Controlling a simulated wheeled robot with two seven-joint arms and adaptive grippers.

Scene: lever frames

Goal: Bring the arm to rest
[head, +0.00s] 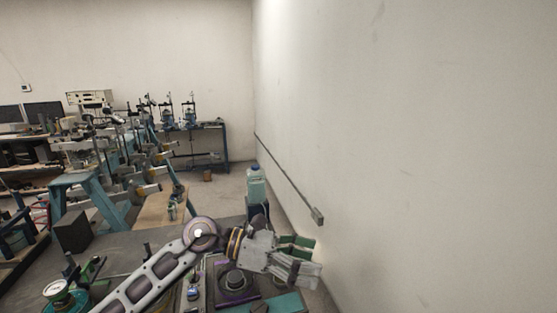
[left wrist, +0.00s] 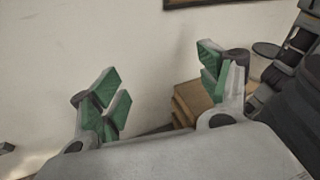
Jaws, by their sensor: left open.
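My left arm comes in from the lower left of the head view, bent at a round joint. Its left gripper (head: 304,256) points right, toward the white wall, above the right edge of the dark bench. In the left wrist view the green-padded fingers of the left gripper (left wrist: 160,88) stand wide apart with nothing between them. My right gripper shows in neither view.
The bare wall (head: 420,130) fills the right side, close to the left gripper. A dark bench (head: 130,245) with gauges and a control box (head: 235,283) lies below the arm. A bottle (head: 256,186) stands behind it. Blue-legged workbenches (head: 85,200) fill the left.

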